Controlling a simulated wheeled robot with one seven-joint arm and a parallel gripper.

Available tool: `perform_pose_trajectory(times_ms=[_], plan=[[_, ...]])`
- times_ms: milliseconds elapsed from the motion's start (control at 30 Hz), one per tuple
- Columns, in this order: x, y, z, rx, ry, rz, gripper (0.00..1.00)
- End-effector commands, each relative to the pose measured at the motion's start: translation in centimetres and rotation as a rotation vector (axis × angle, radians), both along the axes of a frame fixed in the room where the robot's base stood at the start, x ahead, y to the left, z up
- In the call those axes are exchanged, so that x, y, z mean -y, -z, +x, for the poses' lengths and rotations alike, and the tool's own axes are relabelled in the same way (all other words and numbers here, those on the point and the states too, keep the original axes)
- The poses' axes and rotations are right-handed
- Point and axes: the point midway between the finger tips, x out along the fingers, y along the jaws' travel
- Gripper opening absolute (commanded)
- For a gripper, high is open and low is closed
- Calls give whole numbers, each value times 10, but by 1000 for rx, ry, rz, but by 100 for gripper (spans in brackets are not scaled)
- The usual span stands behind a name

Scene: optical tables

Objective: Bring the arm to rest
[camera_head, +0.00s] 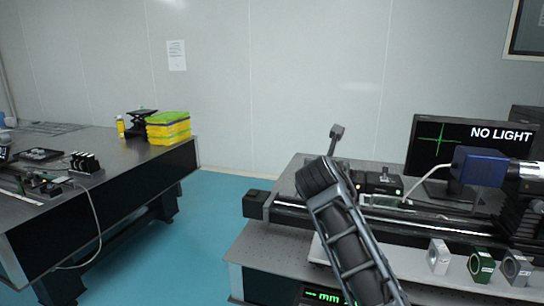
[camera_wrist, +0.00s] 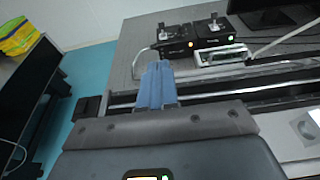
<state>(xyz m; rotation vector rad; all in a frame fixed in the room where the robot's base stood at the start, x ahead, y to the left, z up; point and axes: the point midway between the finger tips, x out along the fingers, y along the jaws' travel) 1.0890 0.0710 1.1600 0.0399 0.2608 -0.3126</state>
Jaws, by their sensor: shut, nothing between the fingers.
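My gripper (camera_wrist: 157,75) shows in the wrist view as blue-grey fingers pressed together, with nothing between them. The fingers appear against the grey tabletop of the right optical table (camera_head: 283,251), near its left end. I cannot tell their height above it. In the head view my arm (camera_head: 352,245) rises from the bottom edge and leans up to the left, in front of the right table. The gripper's fingers cannot be made out in that view.
Two control boxes (camera_wrist: 192,40), a long rail (camera_head: 450,229) and a monitor (camera_head: 440,140) reading NO LIGHT stand on the right table. Several ring mounts (camera_head: 481,264) are at its front. A left table (camera_head: 110,187) bears yellow-green boxes (camera_head: 168,128). Blue floor (camera_head: 205,235) lies between.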

Motion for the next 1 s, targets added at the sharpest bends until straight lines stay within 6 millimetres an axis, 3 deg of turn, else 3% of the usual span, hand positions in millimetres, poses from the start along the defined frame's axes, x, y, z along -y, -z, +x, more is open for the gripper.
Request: perform_pose_trajectory(times_ms=[367, 667, 867, 1000], plan=[[-2, 42, -20, 15, -8, 125, 0], [-4, 102, -56, 37, -9, 328, 0], [-4, 164, -108, 57, 9, 574, 0], [-2, 208, -161, 77, 40, 803, 0]])
